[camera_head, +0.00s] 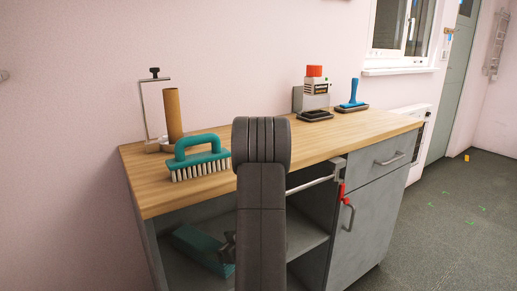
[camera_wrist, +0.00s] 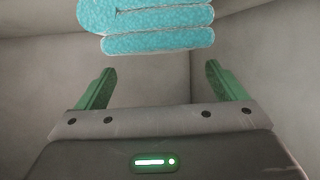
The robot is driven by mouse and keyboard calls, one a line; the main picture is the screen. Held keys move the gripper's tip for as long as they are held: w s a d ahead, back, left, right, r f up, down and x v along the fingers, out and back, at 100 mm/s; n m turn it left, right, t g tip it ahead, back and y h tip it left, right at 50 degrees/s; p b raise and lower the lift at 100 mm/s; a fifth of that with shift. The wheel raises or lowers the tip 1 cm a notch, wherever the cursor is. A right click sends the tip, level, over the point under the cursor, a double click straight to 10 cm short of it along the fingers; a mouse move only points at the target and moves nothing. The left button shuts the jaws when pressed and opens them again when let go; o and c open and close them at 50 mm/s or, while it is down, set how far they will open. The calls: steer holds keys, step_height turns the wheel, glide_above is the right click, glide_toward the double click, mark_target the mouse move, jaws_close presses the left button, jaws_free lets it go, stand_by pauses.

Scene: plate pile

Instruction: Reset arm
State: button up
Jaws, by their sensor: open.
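My gripper (camera_wrist: 158,70) shows in the wrist view with its two green fingers spread wide apart and nothing between them. A folded turquoise cloth stack (camera_wrist: 158,40) lies beyond the fingertips, apart from them, at the top of the view. In the head view, my dark grey arm rises in the middle, in front of the cabinet. A teal item (camera_head: 200,250) lies on the cabinet's open shelf, left of my arm; it may be the same stack. The fingers cannot be made out in the head view.
The wooden worktop (camera_head: 250,187) holds a teal brush (camera_head: 200,158), a brown roll on a holder (camera_head: 173,115), a red-capped container (camera_head: 314,80) and a blue-handled tool (camera_head: 353,95). A clamp with red parts (camera_head: 340,190) hangs at the cabinet front. Floor is open at the right.

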mark_target(206, 243)
steer(key=b+x, duration=0.2)
steer(key=x, duration=0.4)
steer(key=shift+w+a+f, duration=0.15)
steer(key=shift+a+f, duration=0.1)
step_height(206, 243, up, 2)
steer(key=shift+w+r+p, duration=0.1)
steer(key=shift+p, duration=0.45)
steer(key=shift+r, duration=0.45)
steer(key=shift+f, duration=0.1)
